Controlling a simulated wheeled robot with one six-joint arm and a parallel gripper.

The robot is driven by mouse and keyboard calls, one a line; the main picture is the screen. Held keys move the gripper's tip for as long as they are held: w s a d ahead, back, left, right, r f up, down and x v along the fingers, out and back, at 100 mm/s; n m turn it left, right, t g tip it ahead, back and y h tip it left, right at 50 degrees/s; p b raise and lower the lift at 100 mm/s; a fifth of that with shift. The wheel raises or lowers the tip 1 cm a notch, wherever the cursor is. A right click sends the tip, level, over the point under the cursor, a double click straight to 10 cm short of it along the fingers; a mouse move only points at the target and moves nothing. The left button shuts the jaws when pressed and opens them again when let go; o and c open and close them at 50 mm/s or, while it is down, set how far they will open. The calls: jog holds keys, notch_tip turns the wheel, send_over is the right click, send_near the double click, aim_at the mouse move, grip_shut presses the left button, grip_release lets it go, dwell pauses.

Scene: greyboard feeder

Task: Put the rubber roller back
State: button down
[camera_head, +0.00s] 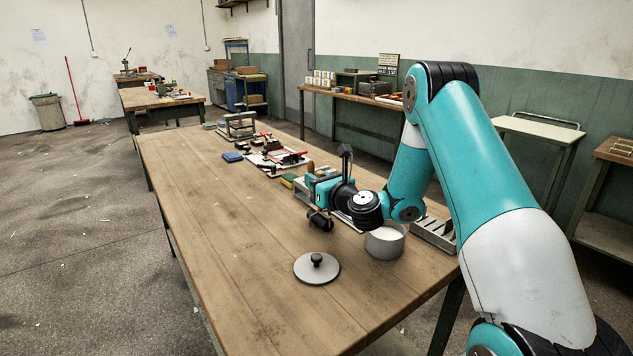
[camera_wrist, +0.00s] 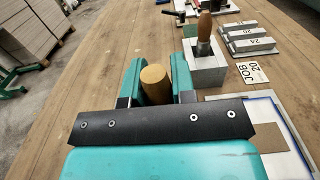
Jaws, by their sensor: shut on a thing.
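My gripper (camera_wrist: 156,70) is shut on the wooden handle (camera_wrist: 155,84) of the rubber roller, which shows end-on between the green fingers in the wrist view. In the head view, my gripper (camera_head: 318,192) is above the table, and the dark roller (camera_head: 320,222) hangs just below it, apart from the round lid in front. The roller's dark end is hidden in the wrist view. I cannot tell which place is the roller's own.
A grey block (camera_wrist: 207,69) with an upright wooden-handled tool stands ahead to the right. Numbered plates (camera_wrist: 248,40) and a job card (camera_wrist: 252,72) lie beyond. A grey pot (camera_head: 385,243) and a knobbed lid (camera_head: 317,268) stand nearby. The table's left side is clear.

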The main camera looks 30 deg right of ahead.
jog(key=c, duration=1)
grip_release()
jog(key=shift+o, duration=0.2)
